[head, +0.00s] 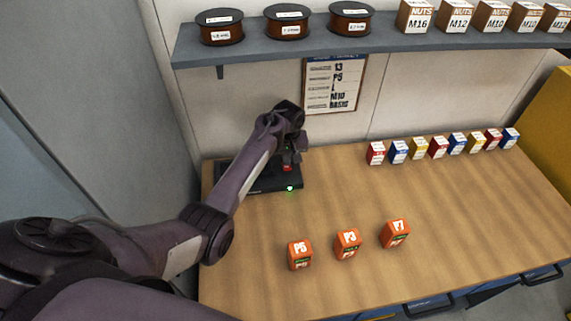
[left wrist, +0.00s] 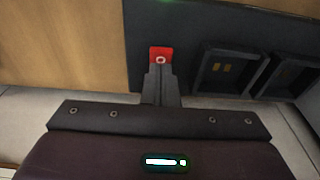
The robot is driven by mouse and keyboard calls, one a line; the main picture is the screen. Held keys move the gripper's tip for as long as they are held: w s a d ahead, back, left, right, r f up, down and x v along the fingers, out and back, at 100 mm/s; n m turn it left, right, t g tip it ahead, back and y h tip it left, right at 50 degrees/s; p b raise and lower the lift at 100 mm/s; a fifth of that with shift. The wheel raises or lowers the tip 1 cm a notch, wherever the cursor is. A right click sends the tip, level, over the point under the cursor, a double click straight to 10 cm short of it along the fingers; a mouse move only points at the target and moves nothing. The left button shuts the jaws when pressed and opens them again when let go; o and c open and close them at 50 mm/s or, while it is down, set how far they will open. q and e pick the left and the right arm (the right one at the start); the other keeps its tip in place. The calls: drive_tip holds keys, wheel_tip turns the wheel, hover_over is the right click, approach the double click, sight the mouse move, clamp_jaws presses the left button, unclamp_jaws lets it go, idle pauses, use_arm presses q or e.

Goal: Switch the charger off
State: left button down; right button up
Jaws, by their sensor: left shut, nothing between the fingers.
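The charger (head: 262,184) is a dark flat unit at the back left of the bench, with a lit green light (head: 290,188) on its front edge. It also shows in the left wrist view (left wrist: 190,55), with two empty-looking bays to the right of a red switch (left wrist: 161,53) marked with a ring. My left gripper (left wrist: 160,72) is shut and empty, its fingertips at the red switch's edge; whether they touch it I cannot tell. In the head view my left gripper (head: 290,160) is over the charger and hides part of it. My right gripper is not in view.
Three orange batteries (head: 348,244) stand on the bench's front middle. Several small coloured boxes (head: 438,147) line the back right. A shelf (head: 370,45) with spools and nut boxes hangs above, and a notice (head: 334,84) is on the wall. The bench's middle right is clear.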

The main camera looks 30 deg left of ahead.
sight(287, 167)
use_arm(q)
drive_tip(key=shift+f+b, duration=0.35)
drive_tip(key=shift+f, duration=0.35)
wheel_tip(287, 167, up, 3)
drive_tip(key=p, duration=0.3)
drive_tip(key=shift+f, duration=0.1)
drive_tip(key=shift+r, duration=2.15)
